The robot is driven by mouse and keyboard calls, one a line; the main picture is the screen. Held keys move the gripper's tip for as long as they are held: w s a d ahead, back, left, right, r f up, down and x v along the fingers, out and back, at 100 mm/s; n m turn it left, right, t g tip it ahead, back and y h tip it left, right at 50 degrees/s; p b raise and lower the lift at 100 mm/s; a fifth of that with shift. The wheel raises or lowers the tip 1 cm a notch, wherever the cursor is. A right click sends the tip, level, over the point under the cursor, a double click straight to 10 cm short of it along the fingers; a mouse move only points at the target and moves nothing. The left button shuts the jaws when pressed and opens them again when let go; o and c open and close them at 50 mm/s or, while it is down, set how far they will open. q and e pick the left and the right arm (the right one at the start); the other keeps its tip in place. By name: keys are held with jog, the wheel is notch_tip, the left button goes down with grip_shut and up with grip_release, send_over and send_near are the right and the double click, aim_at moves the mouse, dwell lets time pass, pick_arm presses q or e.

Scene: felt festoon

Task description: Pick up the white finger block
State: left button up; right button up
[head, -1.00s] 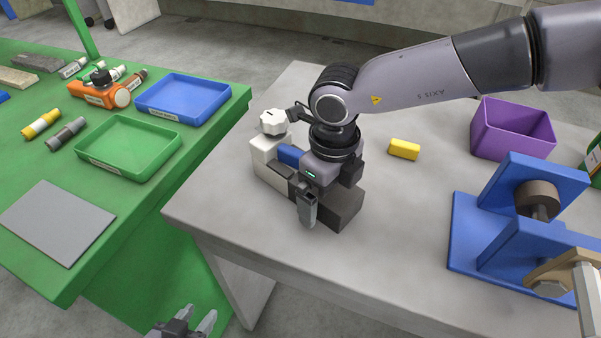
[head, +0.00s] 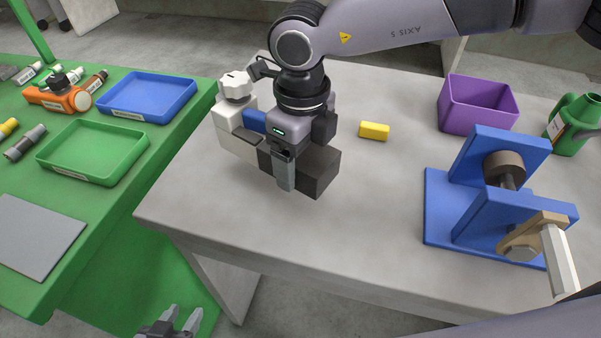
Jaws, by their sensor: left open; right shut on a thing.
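The white finger block (head: 239,144) shows in the head view near the table's left side, with a white knob (head: 236,86) on top. A blue part (head: 254,121) and a dark grey block (head: 318,171) line up with it, partly covered by my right gripper. My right gripper (head: 281,172) points down over the middle of this row and is shut on it. The exact contact between fingers and block is hidden. The row appears raised off the table. My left gripper (head: 183,316) is open and empty at the bottom edge, below and in front of the table.
On the grey table (head: 330,240) are a yellow block (head: 374,131), a purple bin (head: 478,106), a blue stand (head: 440,215) with a crank and a green can (head: 570,125). A green table (head: 110,215) at left bears a blue tray (head: 147,112) and a green tray (head: 92,178).

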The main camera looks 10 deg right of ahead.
pick_arm(q)
jog(key=shift+d, duration=0.1)
pick_arm(e)
notch_tip(320, 180, up, 15)
jog(key=shift+f, duration=0.1)
